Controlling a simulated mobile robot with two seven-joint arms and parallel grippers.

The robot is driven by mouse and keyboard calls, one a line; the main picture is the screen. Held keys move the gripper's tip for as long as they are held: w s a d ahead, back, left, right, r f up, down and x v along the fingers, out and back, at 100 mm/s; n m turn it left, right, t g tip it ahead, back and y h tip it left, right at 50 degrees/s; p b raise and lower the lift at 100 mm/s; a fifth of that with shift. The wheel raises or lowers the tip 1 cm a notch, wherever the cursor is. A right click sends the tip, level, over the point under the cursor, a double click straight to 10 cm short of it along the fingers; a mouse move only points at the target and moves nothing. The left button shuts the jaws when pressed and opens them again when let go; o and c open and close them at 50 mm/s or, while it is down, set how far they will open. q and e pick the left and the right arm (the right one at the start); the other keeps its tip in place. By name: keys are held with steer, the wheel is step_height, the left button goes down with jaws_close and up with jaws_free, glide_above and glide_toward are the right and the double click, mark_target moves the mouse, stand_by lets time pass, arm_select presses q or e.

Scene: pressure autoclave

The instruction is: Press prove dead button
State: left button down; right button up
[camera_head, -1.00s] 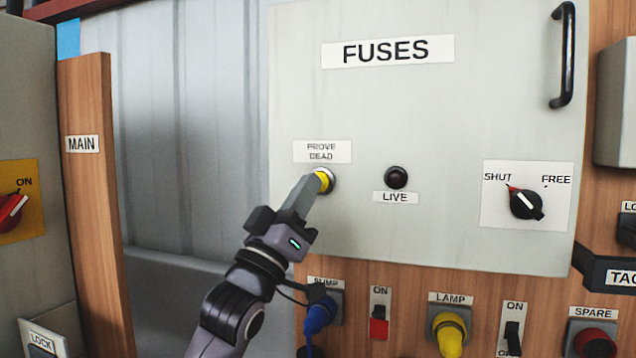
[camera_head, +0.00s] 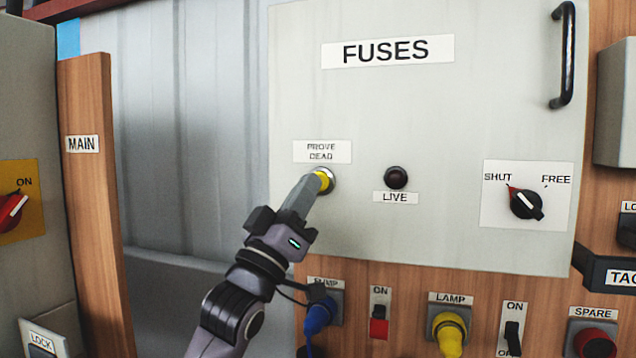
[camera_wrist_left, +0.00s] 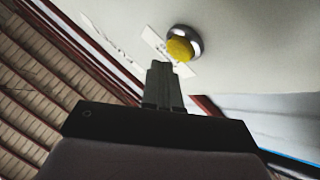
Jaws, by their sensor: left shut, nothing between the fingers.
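The prove dead button (camera_head: 325,180) is yellow with a silver ring, on the grey FUSES panel (camera_head: 430,110), under a PROVE DEAD label (camera_head: 321,151). My left gripper (camera_head: 316,184) is shut and empty, its tips at the button in the head view and covering part of it. In the left wrist view the shut fingers (camera_wrist_left: 161,68) point just below the yellow button (camera_wrist_left: 180,49). I cannot tell whether the tips touch the button or whether it is pushed in. My right gripper is not in view.
A dark LIVE lamp (camera_head: 396,178) sits right of the button and looks unlit. A SHUT/FREE knob (camera_head: 526,203) is further right. A wooden MAIN post (camera_head: 92,210) stands left.

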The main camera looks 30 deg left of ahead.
arm_select(q)
steer(key=shift+w+y, duration=0.15)
steer(key=shift+y, duration=0.15)
steer(key=shift+w+a, duration=0.1)
steer(key=shift+w, duration=0.2)
steer(key=shift+w+a, duration=0.1)
steer(key=shift+w, duration=0.35)
stand_by(0.6)
steer(key=shift+s+p, duration=0.15)
steer(key=shift+p, duration=0.15)
steer(key=shift+s+d, duration=0.2)
steer(key=shift+s, duration=0.5)
steer(key=shift+s, duration=0.1)
steer(key=s, duration=0.2)
steer(key=s+d, duration=0.1)
steer(key=s, duration=0.1)
steer(key=shift+s+p, duration=0.3)
steer(key=shift+s, duration=0.05)
stand_by(0.5)
